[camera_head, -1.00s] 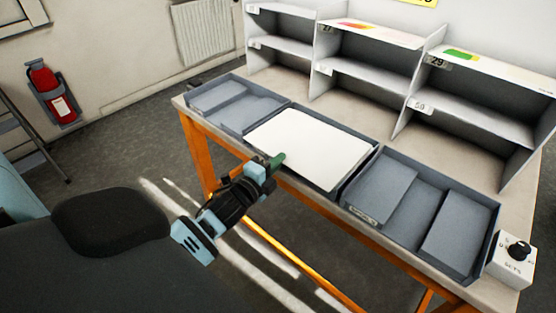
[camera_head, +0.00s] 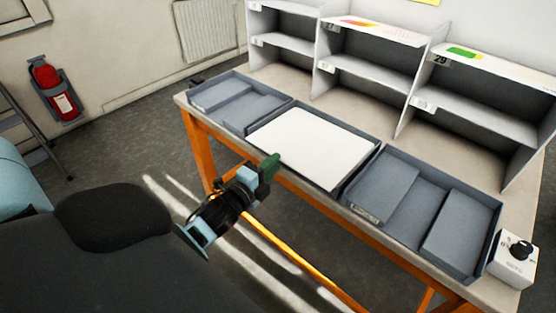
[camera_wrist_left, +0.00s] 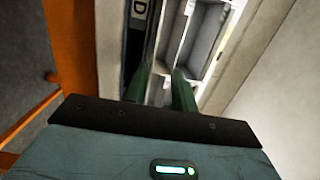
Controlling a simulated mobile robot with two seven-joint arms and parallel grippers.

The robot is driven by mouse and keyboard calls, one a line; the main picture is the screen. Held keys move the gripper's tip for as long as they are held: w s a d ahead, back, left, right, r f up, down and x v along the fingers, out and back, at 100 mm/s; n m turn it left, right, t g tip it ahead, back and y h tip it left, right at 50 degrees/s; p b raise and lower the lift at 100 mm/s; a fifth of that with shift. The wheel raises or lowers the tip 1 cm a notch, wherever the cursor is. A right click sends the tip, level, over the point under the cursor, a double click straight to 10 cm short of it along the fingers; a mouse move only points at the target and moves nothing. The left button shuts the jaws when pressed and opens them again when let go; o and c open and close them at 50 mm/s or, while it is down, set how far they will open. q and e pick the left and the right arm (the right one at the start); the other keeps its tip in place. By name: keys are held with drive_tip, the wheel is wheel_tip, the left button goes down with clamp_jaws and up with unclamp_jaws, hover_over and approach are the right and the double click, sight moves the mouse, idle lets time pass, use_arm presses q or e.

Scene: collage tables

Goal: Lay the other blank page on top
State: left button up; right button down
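A white blank page (camera_head: 312,146) lies flat in the middle tray (camera_head: 345,184) on the table and covers most of its floor. I cannot tell whether it is one sheet or a stack. My left gripper (camera_head: 270,167) is just in front of that tray's near edge, apart from the page. In the left wrist view its two green fingers (camera_wrist_left: 161,88) stand apart with no page visible between them. No other loose page can be made out. My right gripper is not in view.
A grey tray (camera_head: 284,102) stands to the left and another (camera_head: 493,231) to the right, both with grey inserts. A white cubby shelf (camera_head: 405,117) stands behind. A box with a black dial (camera_head: 515,262) is at the table's right end. Floor in front is free.

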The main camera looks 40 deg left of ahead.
use_arm(q)
drive_tip(key=s, duration=0.4)
drive_tip(key=shift+s, duration=0.35)
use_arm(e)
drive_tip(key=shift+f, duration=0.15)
